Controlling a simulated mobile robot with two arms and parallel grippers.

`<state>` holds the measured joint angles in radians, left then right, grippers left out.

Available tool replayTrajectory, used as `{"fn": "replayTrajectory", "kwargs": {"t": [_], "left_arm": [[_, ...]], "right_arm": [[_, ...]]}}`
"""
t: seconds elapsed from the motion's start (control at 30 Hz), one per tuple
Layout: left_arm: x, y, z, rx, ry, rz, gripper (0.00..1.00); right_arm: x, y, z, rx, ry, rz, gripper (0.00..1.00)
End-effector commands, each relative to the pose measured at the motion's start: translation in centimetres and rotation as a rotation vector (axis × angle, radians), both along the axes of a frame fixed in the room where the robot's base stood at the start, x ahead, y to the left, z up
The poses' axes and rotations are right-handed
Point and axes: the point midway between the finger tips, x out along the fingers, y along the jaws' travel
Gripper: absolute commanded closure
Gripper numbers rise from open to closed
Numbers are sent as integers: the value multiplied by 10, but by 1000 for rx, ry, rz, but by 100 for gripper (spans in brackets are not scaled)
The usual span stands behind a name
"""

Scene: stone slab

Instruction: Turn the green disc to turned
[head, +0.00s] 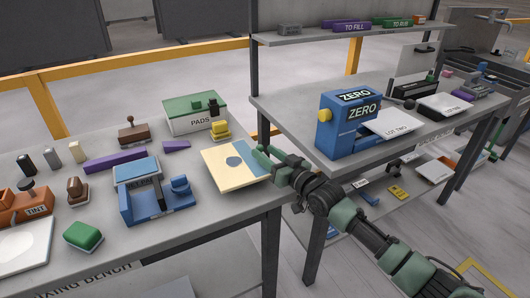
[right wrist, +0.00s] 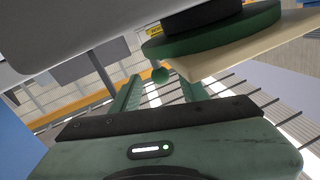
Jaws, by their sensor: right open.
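The green disc (right wrist: 215,34) is at the top of the right wrist view, under a black hub. A small green knob (right wrist: 160,74) shows at its lower left. The disc's upper part is cut off by the frame, and I cannot make it out clearly in the head view. My right gripper (head: 264,156) is at the right edge of the cream and blue board in the head view. In the right wrist view the right gripper (right wrist: 158,90) is open, its two fingers spread on either side of the knob, with no visible grip on it. My left gripper is not in view.
The cream board (head: 222,176) lies at the bench's right end. The blue ZERO machine (head: 345,125) stands on the right-hand table. A gap separates the tables.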

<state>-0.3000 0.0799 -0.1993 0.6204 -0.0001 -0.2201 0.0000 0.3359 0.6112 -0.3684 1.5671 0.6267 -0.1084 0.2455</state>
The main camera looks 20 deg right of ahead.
Motion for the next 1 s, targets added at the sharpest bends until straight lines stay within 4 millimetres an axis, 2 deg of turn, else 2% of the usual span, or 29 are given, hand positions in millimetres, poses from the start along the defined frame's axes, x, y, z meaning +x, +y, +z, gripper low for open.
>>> {"fn": "replayTrajectory", "kwargs": {"t": [0.2, 0.4, 1.0], "left_arm": [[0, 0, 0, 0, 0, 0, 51], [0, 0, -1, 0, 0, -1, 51], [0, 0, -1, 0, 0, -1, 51]], "right_arm": [[-38, -12, -2, -2, 3, 1, 55], [-60, -19, -1, -3, 1, -1, 55], [-64, -20, 0, -2, 0, -1, 55]]}}
